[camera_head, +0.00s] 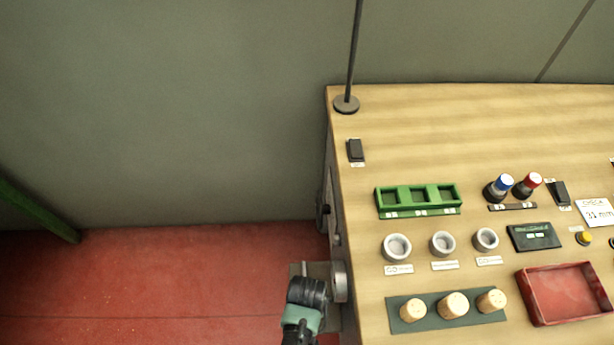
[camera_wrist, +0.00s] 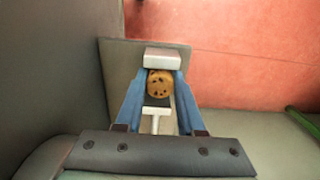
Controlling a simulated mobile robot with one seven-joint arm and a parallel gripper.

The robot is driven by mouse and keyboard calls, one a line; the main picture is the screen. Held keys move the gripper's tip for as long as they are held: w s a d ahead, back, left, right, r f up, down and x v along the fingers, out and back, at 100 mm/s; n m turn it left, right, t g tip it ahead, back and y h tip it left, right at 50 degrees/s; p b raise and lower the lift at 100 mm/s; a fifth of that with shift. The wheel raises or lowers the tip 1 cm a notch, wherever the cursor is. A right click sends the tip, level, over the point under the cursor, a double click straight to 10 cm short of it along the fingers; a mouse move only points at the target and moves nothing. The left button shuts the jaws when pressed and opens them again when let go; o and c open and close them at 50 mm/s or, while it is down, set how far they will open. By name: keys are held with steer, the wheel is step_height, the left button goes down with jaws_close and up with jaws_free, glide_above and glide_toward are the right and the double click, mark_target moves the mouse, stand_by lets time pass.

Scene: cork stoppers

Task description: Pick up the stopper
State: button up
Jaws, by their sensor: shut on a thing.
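A brown cork stopper with dark specks (camera_wrist: 159,82) shows end-on in the wrist view. My gripper (camera_wrist: 160,90) is shut on it, with pale pads above and below it and blue finger parts on both sides. The head view shows my arm at the bottom, left of the table, but the held stopper cannot be made out there. Three other cork stoppers, the left one (camera_head: 413,310), the middle one (camera_head: 453,305) and the right one (camera_head: 491,300), stand in a row on a dark grey-green mat (camera_head: 432,325) on the table.
The wooden table (camera_head: 430,120) also holds a green three-compartment tray (camera_head: 418,211), three grey rings (camera_head: 442,243), a red tray (camera_head: 527,300), a small black display (camera_head: 534,237) and blue- and red-topped items. A thin pole (camera_head: 352,55) rises at the back left. The table's back is clear.

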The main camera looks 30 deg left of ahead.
jaws_close()
steer(key=shift+r, duration=0.15)
